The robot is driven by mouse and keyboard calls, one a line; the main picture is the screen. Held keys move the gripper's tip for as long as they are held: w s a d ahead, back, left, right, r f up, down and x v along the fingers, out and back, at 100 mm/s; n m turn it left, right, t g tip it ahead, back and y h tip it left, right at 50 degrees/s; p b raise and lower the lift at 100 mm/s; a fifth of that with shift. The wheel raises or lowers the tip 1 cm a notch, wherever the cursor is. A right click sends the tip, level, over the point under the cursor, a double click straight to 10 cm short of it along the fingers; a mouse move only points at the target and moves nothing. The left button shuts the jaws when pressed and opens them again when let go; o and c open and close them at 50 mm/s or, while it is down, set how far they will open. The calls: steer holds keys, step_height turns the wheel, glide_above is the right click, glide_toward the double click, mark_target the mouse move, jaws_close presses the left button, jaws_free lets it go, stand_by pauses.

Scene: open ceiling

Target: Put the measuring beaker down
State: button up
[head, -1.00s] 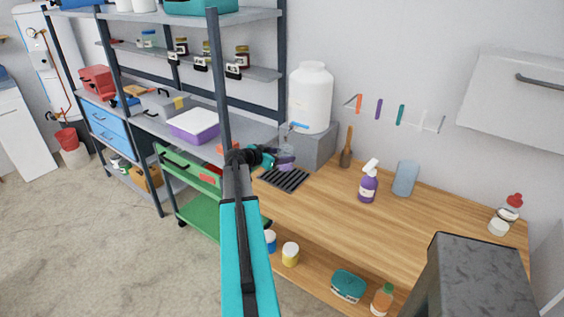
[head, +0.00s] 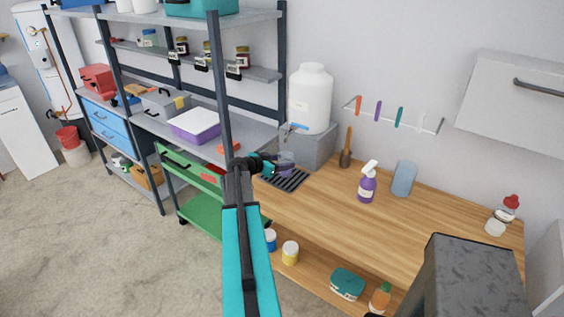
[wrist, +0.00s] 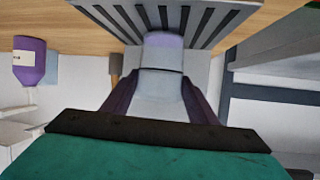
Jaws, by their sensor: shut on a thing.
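The measuring beaker (wrist: 163,62) is a clear vessel with a purple band at its far end. In the wrist view it stands out between the two dark fingers of my gripper (wrist: 158,95), which is shut on it. In the head view the beaker (head: 287,160) is small and partly hidden by my gripper (head: 277,167). It is over or at the dark slotted drip grate (head: 284,181), below the tap of the white tank. I cannot tell whether its base touches the grate (wrist: 150,18).
The white tank (head: 311,98) stands on a grey block (head: 311,147) behind the grate. A purple spray bottle (head: 367,185), a blue container (head: 403,178) and a wooden utensil (head: 346,150) stand on the wooden bench (head: 350,225). Metal shelving (head: 250,135) is left. The bench middle is clear.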

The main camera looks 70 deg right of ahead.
steer(key=shift+f, duration=0.1)
steer(key=o, duration=1.1)
steer(key=shift+w+a+r+b, duration=0.15)
steer(key=shift+a+r+b, duration=0.15)
steer(key=shift+a, duration=0.25)
steer(key=b+v, duration=0.3)
steer(key=v, duration=0.8)
steer(key=shift+d+r+b, duration=0.1)
steer(key=shift+b, duration=0.25)
